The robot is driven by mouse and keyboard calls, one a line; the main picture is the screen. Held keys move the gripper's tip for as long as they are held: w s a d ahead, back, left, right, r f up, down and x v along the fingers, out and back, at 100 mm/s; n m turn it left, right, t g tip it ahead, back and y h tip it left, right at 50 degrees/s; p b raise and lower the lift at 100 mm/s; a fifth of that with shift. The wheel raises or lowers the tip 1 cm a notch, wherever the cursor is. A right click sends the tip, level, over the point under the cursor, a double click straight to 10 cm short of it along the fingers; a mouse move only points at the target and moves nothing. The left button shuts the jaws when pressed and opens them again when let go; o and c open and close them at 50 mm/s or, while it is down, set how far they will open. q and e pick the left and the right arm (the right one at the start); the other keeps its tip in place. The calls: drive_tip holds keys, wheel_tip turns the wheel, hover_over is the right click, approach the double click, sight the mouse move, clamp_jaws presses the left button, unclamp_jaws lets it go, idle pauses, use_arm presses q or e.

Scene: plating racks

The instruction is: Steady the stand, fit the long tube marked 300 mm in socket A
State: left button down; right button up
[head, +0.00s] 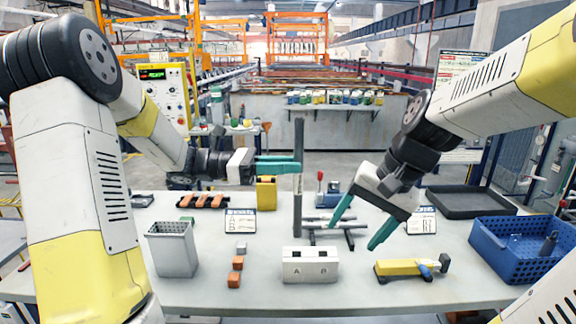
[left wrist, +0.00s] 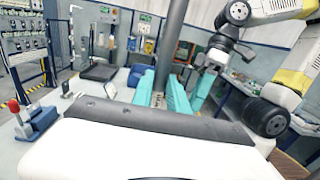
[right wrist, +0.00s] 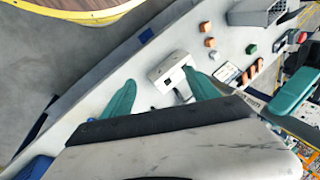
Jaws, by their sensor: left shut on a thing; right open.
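A long dark grey tube (head: 298,205) stands upright in the head view, held between the teal fingers of my left gripper (head: 297,164). It also shows between those fingers in the left wrist view (left wrist: 174,38). Its lower end is behind the white stand, apart from the sockets as far as I can see; I cannot read a 300 mm mark. The white stand (head: 310,271), lettered A and B, sits near the table's front edge; it also shows in the right wrist view (right wrist: 168,72). My right gripper (head: 362,228) is open and empty, above the table right of the stand.
A dark rack with rods (head: 350,224) lies behind the stand. A yellow tool (head: 400,268) lies to the right, with a blue crate (head: 505,262) beyond it. Orange blocks (head: 236,272) and a grey bin (head: 174,252) are left. The tabletop around the stand is mostly clear.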

drive_tip(key=w+f+m+g+y, duration=0.3)
drive_tip(key=w+f+m+y, duration=0.1)
drive_tip(key=w+f+m, duration=0.3)
drive_tip(key=m+y, duration=0.4)
drive_tip(key=m, duration=0.2)
approach(313, 264)
drive_tip(key=w+f, duration=0.1)
drive_tip(key=w+d+f, duration=0.1)
drive_tip(key=shift+w+f, duration=0.2)
drive_tip(key=shift+w, duration=0.1)
drive_tip(key=shift+w+a+f+m, duration=0.1)
drive_tip(key=shift+a+f+m, duration=0.15)
drive_tip(key=shift+f+m, duration=0.15)
drive_tip(key=shift+x, duration=4.9)
drive_tip(key=shift+w+a+r, duration=0.1)
drive_tip(key=shift+r, duration=0.05)
drive_tip(key=c, duration=1.3)
drive_tip(key=o, duration=1.4)
drive_tip(key=shift+c, duration=0.4)
